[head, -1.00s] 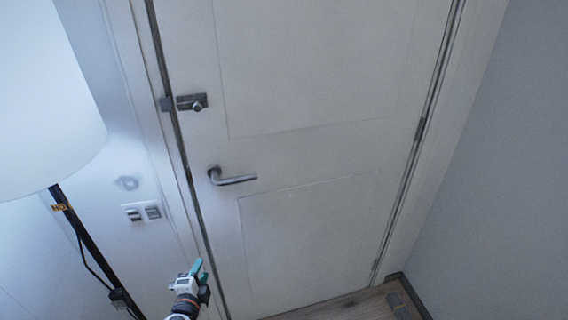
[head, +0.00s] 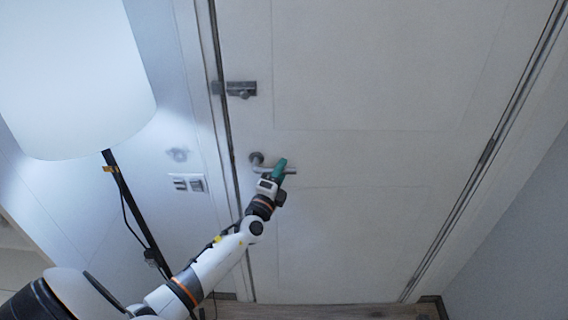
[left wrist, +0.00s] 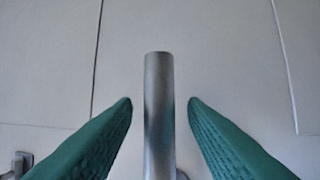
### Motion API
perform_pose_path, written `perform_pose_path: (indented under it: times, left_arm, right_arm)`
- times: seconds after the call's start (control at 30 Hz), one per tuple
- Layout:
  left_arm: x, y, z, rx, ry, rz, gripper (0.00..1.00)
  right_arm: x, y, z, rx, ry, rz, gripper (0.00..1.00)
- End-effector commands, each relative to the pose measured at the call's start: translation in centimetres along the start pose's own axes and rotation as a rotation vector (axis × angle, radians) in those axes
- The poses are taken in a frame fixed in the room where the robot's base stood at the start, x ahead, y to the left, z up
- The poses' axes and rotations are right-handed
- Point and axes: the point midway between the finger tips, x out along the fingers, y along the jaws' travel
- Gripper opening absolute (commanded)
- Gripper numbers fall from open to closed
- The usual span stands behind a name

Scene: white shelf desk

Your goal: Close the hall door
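The white hall door (head: 350,235) fills the head view and stands in or nearly in its frame. A dark line runs down its handle-side edge, and I cannot tell if it is fully shut. Its silver lever handle (head: 257,159) is on the left side of the door. My left gripper (head: 280,166) is at the lever, with its green fingers partly covering it. In the left wrist view the lever (left wrist: 159,85) lies between the two green fingers (left wrist: 160,103), which are open with a gap on each side. My right gripper is not in view.
A silver latch (head: 241,89) sits above the handle. A floor lamp with a large white shade (head: 75,75) and dark pole stands at the left, close to my left arm. Switches (head: 189,183) are on the wall. A grey wall (head: 510,240) is at the right.

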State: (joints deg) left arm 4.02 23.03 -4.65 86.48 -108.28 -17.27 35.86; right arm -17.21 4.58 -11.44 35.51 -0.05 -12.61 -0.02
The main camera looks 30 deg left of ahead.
Motion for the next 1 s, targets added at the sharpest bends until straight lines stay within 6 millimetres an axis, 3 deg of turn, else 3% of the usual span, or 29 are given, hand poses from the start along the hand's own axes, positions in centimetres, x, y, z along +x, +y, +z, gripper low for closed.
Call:
perform_pose_path:
  times: [0.2, 0.5, 0.53, 0.77, 1.0]
  left_arm:
    - [2.1, 0.0, 0.0, -0.001, 0.001, 0.000, 0.39]
    - [2.3, -0.1, 0.0, 0.000, 0.000, -0.001, 0.39]
    - [2.3, -0.1, 0.0, 0.000, 0.000, -0.001, 0.37]
    - [2.2, -0.1, 0.0, 0.000, 0.001, -0.001, 0.00]
    - [2.2, -0.1, 0.0, 0.001, 0.000, -0.002, 0.00]
  right_arm:
    - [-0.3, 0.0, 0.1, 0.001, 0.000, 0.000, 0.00]
    - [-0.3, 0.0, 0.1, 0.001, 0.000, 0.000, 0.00]
    - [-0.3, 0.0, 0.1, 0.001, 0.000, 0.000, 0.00]
    - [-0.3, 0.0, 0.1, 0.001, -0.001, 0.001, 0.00]
    - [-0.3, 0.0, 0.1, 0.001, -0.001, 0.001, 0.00]
